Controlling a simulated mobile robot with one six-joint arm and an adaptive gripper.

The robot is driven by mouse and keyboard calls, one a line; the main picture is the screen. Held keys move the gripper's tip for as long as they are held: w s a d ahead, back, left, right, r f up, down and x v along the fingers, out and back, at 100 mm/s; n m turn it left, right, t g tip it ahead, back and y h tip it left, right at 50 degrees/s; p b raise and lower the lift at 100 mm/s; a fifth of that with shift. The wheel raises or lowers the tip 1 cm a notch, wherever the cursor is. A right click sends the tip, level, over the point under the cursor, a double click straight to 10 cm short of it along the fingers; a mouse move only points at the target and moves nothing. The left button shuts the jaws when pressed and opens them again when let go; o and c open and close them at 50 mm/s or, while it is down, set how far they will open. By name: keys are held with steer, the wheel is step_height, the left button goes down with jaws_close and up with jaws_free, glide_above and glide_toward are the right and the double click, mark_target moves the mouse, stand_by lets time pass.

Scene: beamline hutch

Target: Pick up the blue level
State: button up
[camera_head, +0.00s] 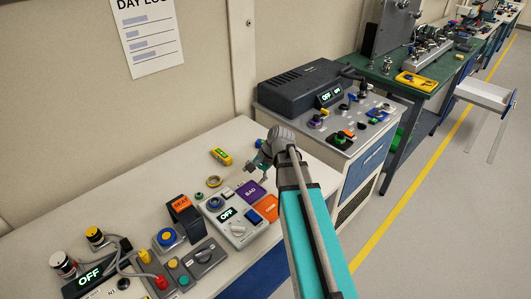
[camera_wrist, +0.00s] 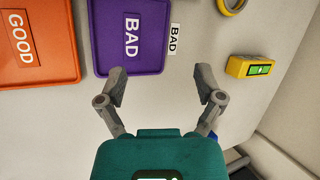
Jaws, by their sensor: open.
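My gripper (camera_head: 257,173) is above the pale bench near the purple BAD tray. In the wrist view its fingers (camera_wrist: 161,76) are spread, with nothing between them but bare bench and the tray's edge. A small blue object (camera_head: 258,143), possibly the blue level, shows just behind my gripper in the head view, mostly hidden. A blue sliver (camera_wrist: 213,136) also shows beside the gripper body in the wrist view; I cannot tell its full shape. A yellow level with a green window (camera_head: 221,156) lies on the bench, left of my gripper; it also shows in the wrist view (camera_wrist: 250,67).
The purple BAD tray (camera_wrist: 103,62) and orange GOOD tray (camera_wrist: 73,72) lie side by side. A yellow ring (camera_head: 214,181) and a grey control box (camera_head: 237,236) are close by. A dark instrument (camera_head: 295,88) stands on the cabinet behind.

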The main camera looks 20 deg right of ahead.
steer(key=w+d+m+t+y+b, duration=0.1)
steer(key=w+d+m, duration=0.1)
steer(key=d, duration=0.1)
steer(key=w+d+m+t+y+b, duration=0.1)
steer(key=w+d+m, duration=0.1)
steer(key=d+m, duration=0.1)
steer(key=w+d+m+t+b, duration=0.1)
steer(key=w+d+m, duration=0.1)
steer(key=d+m, duration=0.1)
steer(key=shift+w+d+y, duration=0.1)
steer(key=shift+d+y, duration=0.3)
steer(key=shift+d, duration=0.05)
steer(key=w+d+m+t+b, duration=0.1)
steer(key=d+m, duration=0.1)
steer(key=d, duration=0.1)
steer(key=d+r+m+t+b, duration=0.1)
steer(key=d+m, duration=0.1)
steer(key=d, duration=0.2)
steer(key=w+d+r+m+t+y+b, duration=0.1)
steer(key=d+m+t, duration=0.1)
steer(key=d+m, duration=0.1)
steer(key=shift+w+d, duration=0.35)
steer(key=shift+d, duration=0.15)
steer(key=shift+d+r+m+t, duration=0.2)
steer(key=shift+d+m+t, duration=0.1)
steer(key=shift+d+m, duration=0.25)
steer(key=shift+w+a+f, duration=0.1)
